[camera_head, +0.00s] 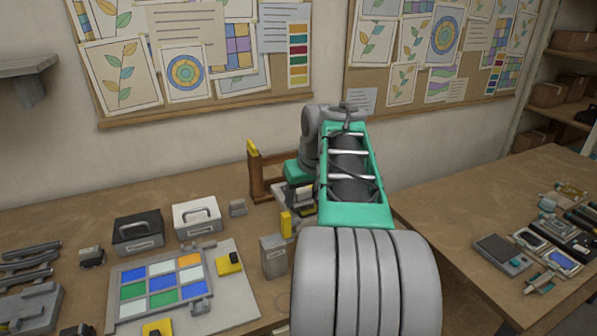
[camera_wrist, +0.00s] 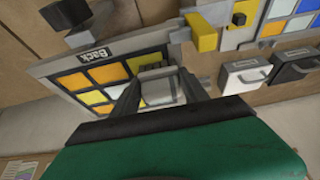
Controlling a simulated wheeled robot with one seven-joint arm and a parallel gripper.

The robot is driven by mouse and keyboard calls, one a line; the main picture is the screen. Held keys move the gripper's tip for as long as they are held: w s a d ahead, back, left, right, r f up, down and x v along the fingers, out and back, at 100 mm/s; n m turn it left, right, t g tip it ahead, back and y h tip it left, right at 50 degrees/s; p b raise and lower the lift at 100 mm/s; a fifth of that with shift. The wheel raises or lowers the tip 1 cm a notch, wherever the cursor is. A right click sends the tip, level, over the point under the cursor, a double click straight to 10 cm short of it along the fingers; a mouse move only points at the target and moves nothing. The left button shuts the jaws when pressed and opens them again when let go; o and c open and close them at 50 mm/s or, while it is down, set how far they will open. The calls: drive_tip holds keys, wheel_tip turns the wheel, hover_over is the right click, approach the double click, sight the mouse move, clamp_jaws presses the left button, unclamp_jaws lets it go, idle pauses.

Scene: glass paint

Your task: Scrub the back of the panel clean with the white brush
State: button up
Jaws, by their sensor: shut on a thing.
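My gripper (camera_wrist: 160,82) is shut on a pale grey-white block, which looks like the white brush (camera_wrist: 157,92). The brush is over the panel's right part, between my fingers; I cannot tell whether it touches the glass. My fingers and the brush hide part of the squares. In the head view my arm hides the panel and most of my gripper. A brown upright (camera_head: 256,178) with a yellow top shows left of my arm.
A second colored panel (camera_head: 160,284) lies on a pale board at the left. A black box (camera_head: 138,232), a white box (camera_head: 197,216) and a grey container (camera_head: 273,257) stand nearby. Another table (camera_head: 450,215) with several small devices is at the right.

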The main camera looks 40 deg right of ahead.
drive_tip(key=shift+s+d+p, duration=0.15)
drive_tip(key=shift+d+p, duration=0.05)
drive_tip(key=shift+d, duration=0.35)
drive_tip(key=shift+s+d+p, duration=0.15)
drive_tip(key=shift+d+p, duration=0.05)
drive_tip(key=shift+d, duration=0.3)
wheel_tip(320, 180, up, 4)
drive_tip(key=shift+a+f+p, duration=0.1)
drive_tip(key=shift+f+p, duration=0.05)
drive_tip(key=shift+p, duration=1)
drive_tip(key=shift+r+p, duration=0.6)
drive_tip(key=shift+r, duration=0.1)
drive_tip(key=shift+r+p, duration=1.35)
drive_tip(key=shift+r, duration=0.2)
